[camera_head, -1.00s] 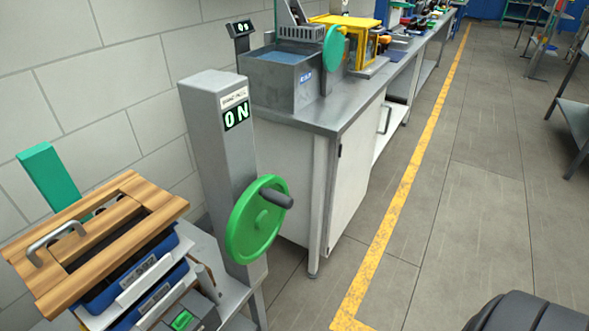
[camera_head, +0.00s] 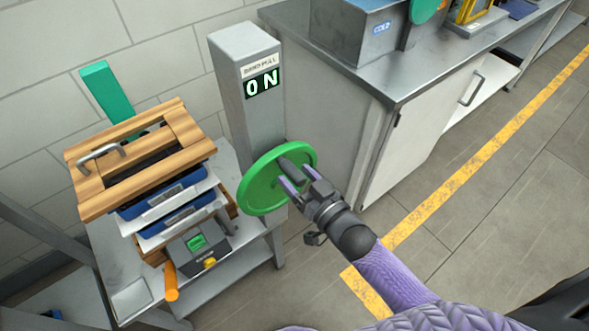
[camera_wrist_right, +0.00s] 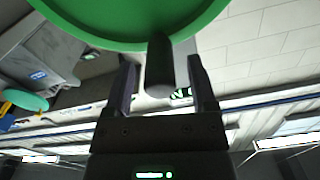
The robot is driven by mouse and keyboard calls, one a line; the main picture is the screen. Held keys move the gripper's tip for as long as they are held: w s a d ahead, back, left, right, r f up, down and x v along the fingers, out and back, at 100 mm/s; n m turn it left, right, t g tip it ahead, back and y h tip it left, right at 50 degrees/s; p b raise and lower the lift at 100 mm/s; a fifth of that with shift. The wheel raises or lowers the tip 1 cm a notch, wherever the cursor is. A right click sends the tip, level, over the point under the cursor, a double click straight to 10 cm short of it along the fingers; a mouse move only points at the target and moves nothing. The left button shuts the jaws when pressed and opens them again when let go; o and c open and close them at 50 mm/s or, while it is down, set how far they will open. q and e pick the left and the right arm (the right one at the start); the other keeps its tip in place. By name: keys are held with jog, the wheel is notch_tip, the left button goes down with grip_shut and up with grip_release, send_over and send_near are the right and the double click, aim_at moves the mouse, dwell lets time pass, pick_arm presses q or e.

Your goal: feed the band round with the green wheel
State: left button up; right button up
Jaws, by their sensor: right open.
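In the right wrist view the handle (camera_wrist_right: 160,68) stands between the two open fingers (camera_wrist_right: 160,88), with a visible gap on each side. The wheel's rim (camera_wrist_right: 130,42) fills the top of that view. My left gripper is not in view. I see no band clearly.
A metal workbench (camera_head: 425,65) stands behind right. The floor at right is clear.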

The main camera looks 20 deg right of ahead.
jog(key=shift+x, duration=1.1)
grip_shut()
dwell(0.6)
